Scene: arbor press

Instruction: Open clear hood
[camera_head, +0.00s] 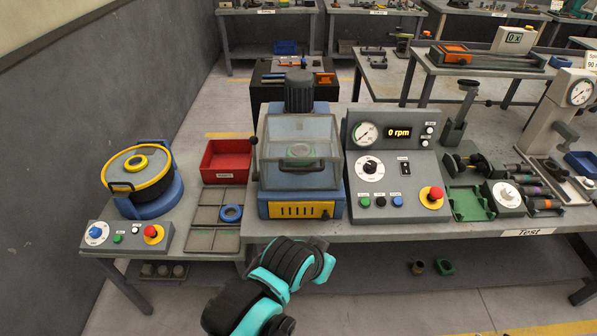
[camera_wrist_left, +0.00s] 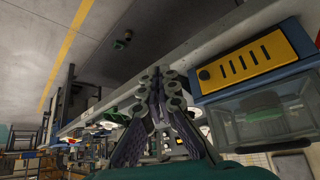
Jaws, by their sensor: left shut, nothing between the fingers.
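The clear hood (camera_head: 300,145) is a see-through box on the blue machine with a yellow vented front panel (camera_head: 300,210). It is down over the machine, with a green round part (camera_head: 300,153) inside. The hood also shows at lower right in the left wrist view (camera_wrist_left: 270,118). My left arm reaches in front of the bench, below the machine in the head view, and its fingers are hidden or unclear there. In the left wrist view my left gripper (camera_wrist_left: 161,90) is shut and empty, beside the machine and apart from the hood. My right gripper is not in view.
A control panel (camera_head: 394,165) reading 0 rpm stands right of the machine. A black knob (camera_head: 253,141) sits at the hood's left side. A red bin (camera_head: 225,160), grey trays and a round yellow-rimmed unit (camera_head: 138,170) are to the left. The floor before the bench is clear.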

